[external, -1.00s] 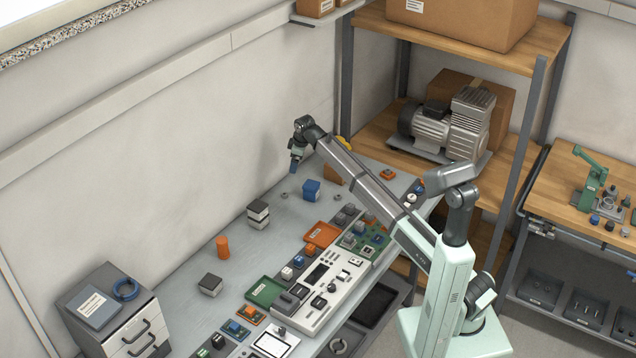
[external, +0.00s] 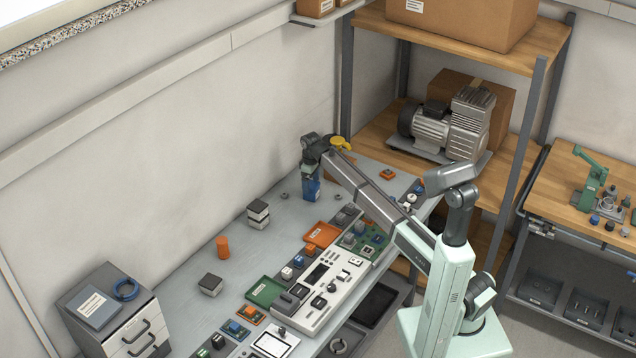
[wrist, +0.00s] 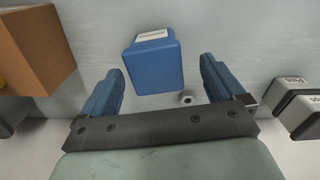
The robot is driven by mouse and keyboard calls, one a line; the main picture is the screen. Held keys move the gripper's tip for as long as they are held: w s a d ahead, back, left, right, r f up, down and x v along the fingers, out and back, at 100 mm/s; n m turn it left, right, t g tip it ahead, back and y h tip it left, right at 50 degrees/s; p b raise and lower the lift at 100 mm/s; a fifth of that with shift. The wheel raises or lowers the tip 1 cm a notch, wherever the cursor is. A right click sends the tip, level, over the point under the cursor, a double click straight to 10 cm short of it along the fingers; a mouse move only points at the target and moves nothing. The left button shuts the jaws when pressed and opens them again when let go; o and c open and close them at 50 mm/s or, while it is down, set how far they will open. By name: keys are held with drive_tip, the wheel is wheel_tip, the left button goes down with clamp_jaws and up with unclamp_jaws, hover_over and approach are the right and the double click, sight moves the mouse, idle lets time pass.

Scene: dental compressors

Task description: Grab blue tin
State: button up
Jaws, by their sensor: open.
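The blue tin (wrist: 154,62) stands on the grey bench in the wrist view, a rounded box with a pale label on one side. In the external view the blue tin (external: 311,190) shows just below my gripper, which partly covers it. My gripper (wrist: 161,72) is open with two blue fingers. In the wrist view the tin appears between and slightly beyond the fingertips, with a gap on each side. I cannot tell how far the fingers reach down beside it.
A small metal nut (wrist: 187,98) lies near the tin. A brown block (wrist: 32,48) is at the left of the wrist view, grey-white blocks (wrist: 300,105) at the right. An orange cylinder (external: 223,247) and a control panel (external: 322,285) are on the bench.

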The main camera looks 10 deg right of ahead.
sight(311, 191)
drive_tip(key=shift+w+d+f, duration=0.1)
drive_tip(key=shift+w+f, duration=0.05)
drive_tip(key=shift+f, duration=1.3)
drive_tip(key=shift+w+f, duration=0.1)
drive_tip(key=shift+f, duration=1.3)
drive_tip(key=c, duration=1.3)
drive_tip(key=shift+o, duration=0.2)
